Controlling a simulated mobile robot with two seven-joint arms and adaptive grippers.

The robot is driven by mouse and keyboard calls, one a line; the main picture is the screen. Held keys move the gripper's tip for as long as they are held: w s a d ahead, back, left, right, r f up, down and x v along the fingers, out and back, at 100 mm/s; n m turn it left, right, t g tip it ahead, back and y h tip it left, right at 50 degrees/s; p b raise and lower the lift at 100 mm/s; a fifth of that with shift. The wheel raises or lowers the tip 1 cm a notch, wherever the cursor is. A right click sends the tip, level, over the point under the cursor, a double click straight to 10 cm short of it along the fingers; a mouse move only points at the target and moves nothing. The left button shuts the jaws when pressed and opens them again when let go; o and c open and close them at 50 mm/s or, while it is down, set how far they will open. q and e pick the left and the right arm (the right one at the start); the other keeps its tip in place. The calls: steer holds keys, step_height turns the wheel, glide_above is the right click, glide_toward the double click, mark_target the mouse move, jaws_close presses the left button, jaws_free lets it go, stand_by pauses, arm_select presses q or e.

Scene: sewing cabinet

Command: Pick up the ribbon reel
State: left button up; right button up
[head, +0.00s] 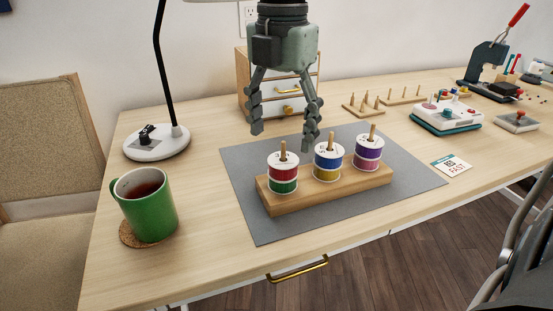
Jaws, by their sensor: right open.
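A wooden peg stand (325,190) holds stacked ribbon reels on three pegs. The left peg carries a red reel (283,171) above a green reel (284,187). The middle peg carries a blue reel (328,158) above a yellow reel (327,174). The right peg carries a purple reel (369,149) with another reel under it. My right gripper (283,138) points down with its fingers spread, empty. In the picture it shows just above the left and middle reels, apart from them; its exact distance is hard to tell. My left gripper is not in view.
The stand is on a grey mat (252,213). A green mug (147,207) on a cork coaster and a lamp base (157,143) are at left. A small drawer unit (243,82) is behind my gripper. Pegged boards, a white device (447,115) and a card (452,164) are at right.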

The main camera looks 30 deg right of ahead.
mark_target(283, 156)
steer(key=f, duration=0.5)
steer(key=shift+d+p, duration=0.3)
steer(key=shift+d, duration=0.05)
steer(key=shift+f, duration=0.25)
steer(key=shift+w+f, duration=0.1)
steer(key=shift+f, duration=0.05)
steer(key=c, duration=1.2)
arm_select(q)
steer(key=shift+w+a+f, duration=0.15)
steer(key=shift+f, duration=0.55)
